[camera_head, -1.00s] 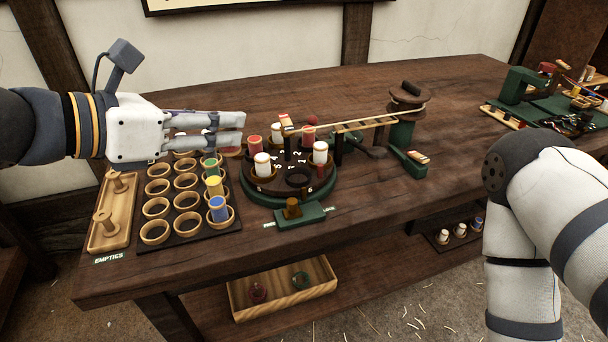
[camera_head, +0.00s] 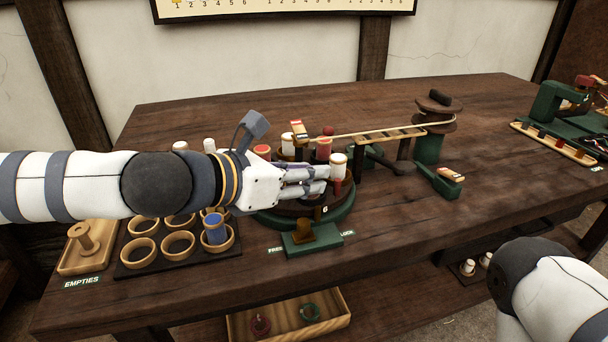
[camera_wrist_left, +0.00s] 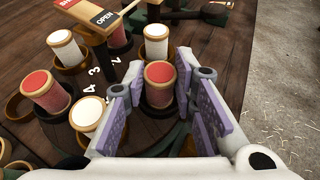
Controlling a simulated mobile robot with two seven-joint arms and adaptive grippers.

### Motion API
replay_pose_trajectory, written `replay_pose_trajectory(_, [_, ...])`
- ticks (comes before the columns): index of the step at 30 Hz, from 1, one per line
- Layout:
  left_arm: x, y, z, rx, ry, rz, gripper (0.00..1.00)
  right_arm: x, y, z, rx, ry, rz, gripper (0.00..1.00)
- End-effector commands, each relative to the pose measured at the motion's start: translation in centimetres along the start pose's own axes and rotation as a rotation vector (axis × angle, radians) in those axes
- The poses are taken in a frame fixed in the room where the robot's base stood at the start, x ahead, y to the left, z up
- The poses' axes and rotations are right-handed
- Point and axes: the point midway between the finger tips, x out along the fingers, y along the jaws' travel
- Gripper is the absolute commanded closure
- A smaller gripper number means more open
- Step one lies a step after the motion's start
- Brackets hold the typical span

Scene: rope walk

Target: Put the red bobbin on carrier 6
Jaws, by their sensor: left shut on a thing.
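The red bobbin (camera_wrist_left: 160,88), with a red top and pale wooden rims, is between the purple-padded fingers of my left gripper (camera_wrist_left: 158,98) in the left wrist view. My left gripper (camera_head: 326,181) is shut on it, over the front of the round dark carrier plate (camera_head: 345,210). A number 6 shows at the plate's front edge, just below the fingers. My right gripper is out of view.
Several white and red bobbins stand around the plate, including a white one (camera_head: 338,165) close beside the fingers. A green block with a brown knob (camera_head: 312,236) sits in front. The ring rack (camera_head: 178,245) holds a blue bobbin (camera_head: 214,230).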

Motion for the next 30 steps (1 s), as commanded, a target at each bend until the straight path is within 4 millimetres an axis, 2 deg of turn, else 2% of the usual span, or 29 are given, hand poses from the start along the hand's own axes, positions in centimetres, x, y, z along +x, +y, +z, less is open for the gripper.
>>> replay_pose_trajectory(5, [0.1, 0.0, -0.3, 0.0, 0.001, 0.0, 0.96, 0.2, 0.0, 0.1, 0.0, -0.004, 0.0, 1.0])
replay_pose_trajectory(6, [0.1, 0.0, -0.4, 0.0, 0.001, 0.0, 0.73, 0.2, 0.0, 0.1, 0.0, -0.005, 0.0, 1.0])
replay_pose_trajectory(9, [0.1, 0.0, -0.3, 0.001, 0.001, 0.0, 0.55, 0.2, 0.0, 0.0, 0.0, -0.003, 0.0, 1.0])
replay_pose_trajectory(20, [-0.3, 0.0, 0.3, 0.002, -0.001, 0.001, 0.55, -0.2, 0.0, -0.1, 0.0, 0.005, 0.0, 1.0])
replay_pose_trajectory(23, [-1.9, 0.1, 0.3, 0.003, -0.002, 0.003, 0.55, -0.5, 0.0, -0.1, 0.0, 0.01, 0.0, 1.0])
replay_pose_trajectory(30, [-7.5, 0.1, 0.6, 0.005, -0.006, 0.006, 0.55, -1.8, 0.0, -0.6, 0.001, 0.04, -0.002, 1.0])
